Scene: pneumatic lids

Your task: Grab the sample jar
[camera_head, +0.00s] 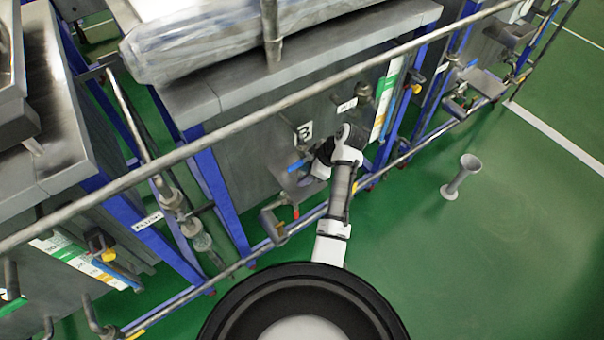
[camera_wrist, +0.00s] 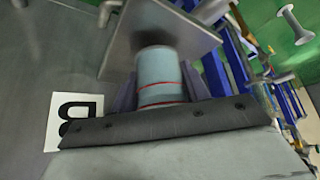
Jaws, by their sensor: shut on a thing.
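The sample jar (camera_wrist: 160,76) shows in the wrist view as a pale blue-grey cylinder with thin red lines. My gripper (camera_wrist: 160,92) is shut on it, with one dark finger on each side. The jar's near end is hidden behind my gripper's dark front edge. Its far end is close to a square metal plate (camera_wrist: 118,40); I cannot tell whether they touch.
Long pipe rails (camera_head: 225,132) run across the tank fronts. Blue frame legs (camera_head: 222,195) stand beside the tank. A flanged grey post (camera_head: 461,177) stands on open green floor at right.

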